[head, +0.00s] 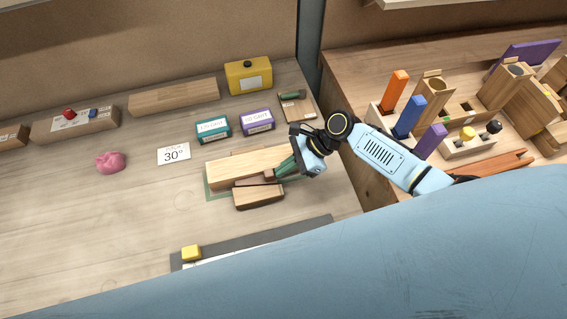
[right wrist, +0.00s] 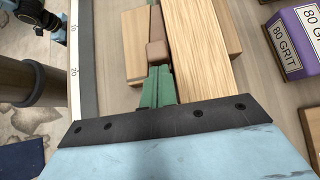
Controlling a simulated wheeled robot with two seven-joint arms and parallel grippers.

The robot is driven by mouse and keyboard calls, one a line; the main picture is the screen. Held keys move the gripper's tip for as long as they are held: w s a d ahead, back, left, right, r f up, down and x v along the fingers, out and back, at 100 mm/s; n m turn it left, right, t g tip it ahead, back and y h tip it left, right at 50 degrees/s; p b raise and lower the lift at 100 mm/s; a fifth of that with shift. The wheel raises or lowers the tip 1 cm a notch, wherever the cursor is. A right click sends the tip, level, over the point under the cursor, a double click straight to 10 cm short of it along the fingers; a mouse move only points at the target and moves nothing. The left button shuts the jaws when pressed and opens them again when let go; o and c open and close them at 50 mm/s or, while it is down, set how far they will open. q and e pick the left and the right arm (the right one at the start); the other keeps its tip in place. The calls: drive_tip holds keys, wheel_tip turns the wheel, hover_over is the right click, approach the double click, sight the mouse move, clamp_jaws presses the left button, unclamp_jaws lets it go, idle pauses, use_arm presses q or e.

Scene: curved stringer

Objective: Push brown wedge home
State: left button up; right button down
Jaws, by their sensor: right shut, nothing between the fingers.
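The brown wedge (head: 269,176) is a small dark block. It sits between a long pale wooden block (head: 236,171) and a shorter wooden block (head: 258,196). In the right wrist view the wedge (right wrist: 157,52) lies in the gap beside the long block (right wrist: 203,50), with the shorter block (right wrist: 135,45) on its left. My right gripper (head: 279,172) is shut and empty, its green fingers (right wrist: 158,85) pointing at the wedge's near end. The tips look touching or nearly so; I cannot tell which.
Teal (head: 212,129) and purple (head: 257,121) grit boxes stand behind the blocks, with a 30° card (head: 174,154) to their left. Colored pegs stand on the right bench.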

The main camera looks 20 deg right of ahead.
drive_tip(key=shift+a+r, duration=0.1)
drive_tip(key=shift+a, duration=0.25)
drive_tip(key=d+p, duration=0.1)
drive_tip(key=d, duration=0.4)
drive_tip(key=shift+r, duration=0.15)
drive_tip(key=v, duration=0.9)
drive_tip(key=shift+d, duration=0.2)
drive_tip(key=shift+s+r, duration=0.1)
